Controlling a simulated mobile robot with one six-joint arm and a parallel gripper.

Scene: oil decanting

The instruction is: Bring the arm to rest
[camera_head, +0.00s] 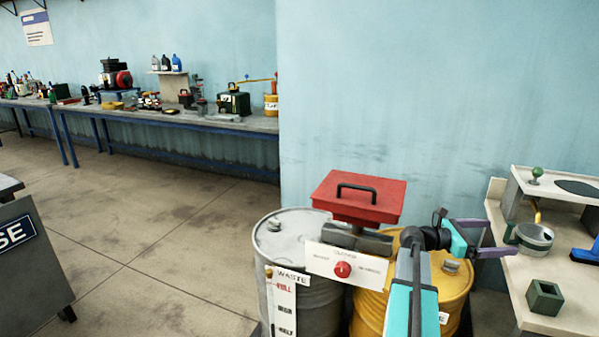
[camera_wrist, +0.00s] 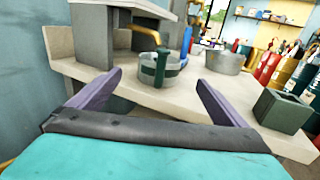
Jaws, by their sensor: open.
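My gripper (camera_head: 497,238) is at the right in the head view, pointing right towards the bench (camera_head: 560,296). In the wrist view its two purple fingers are spread apart, and the space between the fingertips (camera_wrist: 158,86) holds nothing. My arm reaches up from the bottom of the head view, in front of the yellow drum (camera_head: 452,290).
A green square block (camera_head: 544,297) sits on the bench, below a raised shelf (camera_head: 565,187). A grey waste drum (camera_head: 290,240) and a red-lidded box (camera_head: 358,197) stand left of my arm. A second metal pot (camera_wrist: 226,60) is farther along. Open floor lies left.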

